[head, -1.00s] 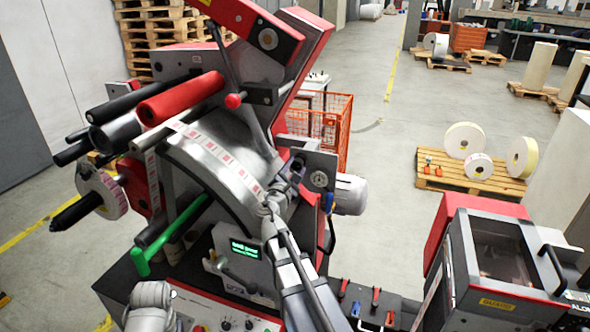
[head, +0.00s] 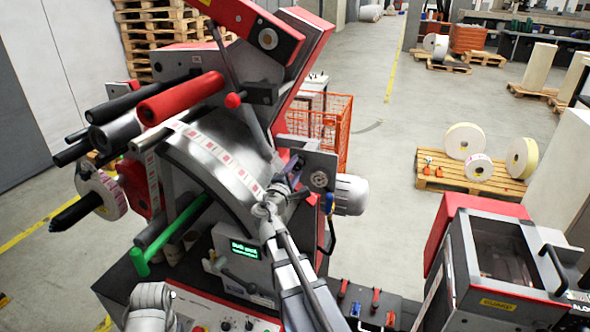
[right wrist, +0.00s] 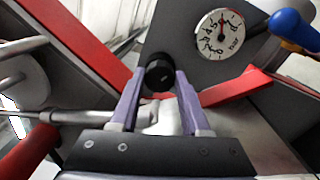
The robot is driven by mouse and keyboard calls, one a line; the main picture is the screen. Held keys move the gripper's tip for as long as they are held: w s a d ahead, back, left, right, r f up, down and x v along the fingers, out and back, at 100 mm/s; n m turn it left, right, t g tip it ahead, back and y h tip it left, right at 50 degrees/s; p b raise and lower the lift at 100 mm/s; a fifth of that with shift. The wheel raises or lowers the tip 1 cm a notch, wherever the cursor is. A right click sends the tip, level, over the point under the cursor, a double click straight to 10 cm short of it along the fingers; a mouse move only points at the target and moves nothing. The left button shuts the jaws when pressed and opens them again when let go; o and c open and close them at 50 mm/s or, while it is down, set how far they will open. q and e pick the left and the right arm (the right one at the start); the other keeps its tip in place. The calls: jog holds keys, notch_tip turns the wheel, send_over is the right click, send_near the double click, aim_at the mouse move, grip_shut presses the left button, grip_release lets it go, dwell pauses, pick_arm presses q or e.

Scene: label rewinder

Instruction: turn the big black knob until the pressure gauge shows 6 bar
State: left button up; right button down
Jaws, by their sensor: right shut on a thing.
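The big black knob (right wrist: 158,75) sits on the grey panel in the right wrist view, between the two purple fingers of my right gripper (right wrist: 159,86). The gripper is shut on the knob. In the head view my right gripper (head: 294,175) reaches the panel from the front and hides the knob. The round white pressure gauge (right wrist: 220,35) is right of and above the knob in the wrist view. Its red needle shows, but I cannot tell the exact reading. In the head view the gauge (head: 319,179) is small. My left gripper is out of view.
A curved metal guide with a label strip (head: 222,160) lies just left of my right gripper. A green bar (head: 170,235) and a lit green display (head: 244,249) are lower left. A grey motor (head: 350,194) sticks out right of the panel.

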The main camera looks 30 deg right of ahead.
dwell(0.4)
jog(key=shift+c, duration=1.9)
grip_release()
jog(key=shift+s+a, duration=0.1)
jog(key=v, duration=0.7)
jog(key=shift+s+a, duration=0.2)
jog(key=shift+a, duration=0.05)
jog(key=shift+f, duration=0.1)
